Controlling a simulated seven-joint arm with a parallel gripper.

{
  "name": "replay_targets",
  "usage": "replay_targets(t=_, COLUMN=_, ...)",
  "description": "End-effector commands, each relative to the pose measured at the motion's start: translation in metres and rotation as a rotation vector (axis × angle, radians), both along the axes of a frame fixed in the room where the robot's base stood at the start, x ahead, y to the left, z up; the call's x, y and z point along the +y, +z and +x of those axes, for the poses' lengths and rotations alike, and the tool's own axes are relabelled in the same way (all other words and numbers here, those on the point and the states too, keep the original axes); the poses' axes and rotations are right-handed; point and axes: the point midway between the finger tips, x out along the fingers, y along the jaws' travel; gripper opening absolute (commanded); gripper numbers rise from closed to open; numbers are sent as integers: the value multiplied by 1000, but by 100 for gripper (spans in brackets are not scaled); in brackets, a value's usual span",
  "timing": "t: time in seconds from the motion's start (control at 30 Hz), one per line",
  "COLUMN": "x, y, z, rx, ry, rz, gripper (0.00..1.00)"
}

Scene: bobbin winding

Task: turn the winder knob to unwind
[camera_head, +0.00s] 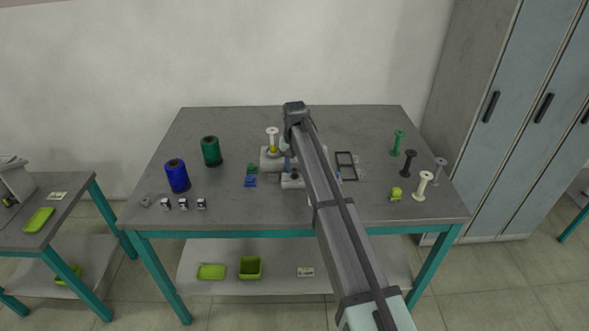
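The winder (267,164) is a light block near the middle of the table, partly behind my arm. A white bobbin (272,133) with a yellow band low on it stands upright on the winder. A second light block with dark parts (289,184) sits just in front, also partly covered by my arm. I cannot make out the winder knob clearly. My arm reaches in from the lower right, and its dark end joint (296,109) is above and behind the winder. My gripper is mostly hidden there; its fingers and what they touch are too small to tell.
Blue (177,176) and green (211,151) thread spools stand at left, with several small metal pieces in front. Small green and blue parts (251,176) lie left of the winder. A dark frame (346,165) and several empty bobbins (423,186) are at right. The table's back left is clear.

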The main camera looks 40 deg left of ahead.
Motion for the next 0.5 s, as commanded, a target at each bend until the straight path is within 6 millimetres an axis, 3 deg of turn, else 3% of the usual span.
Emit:
replay_targets(t=0.2, x=0, y=-12, z=0, rx=0, ry=0, rz=0, gripper=38)
replay_targets(t=0.5, x=0, y=-13, z=0, rx=0, ry=0, rz=0, gripper=38)
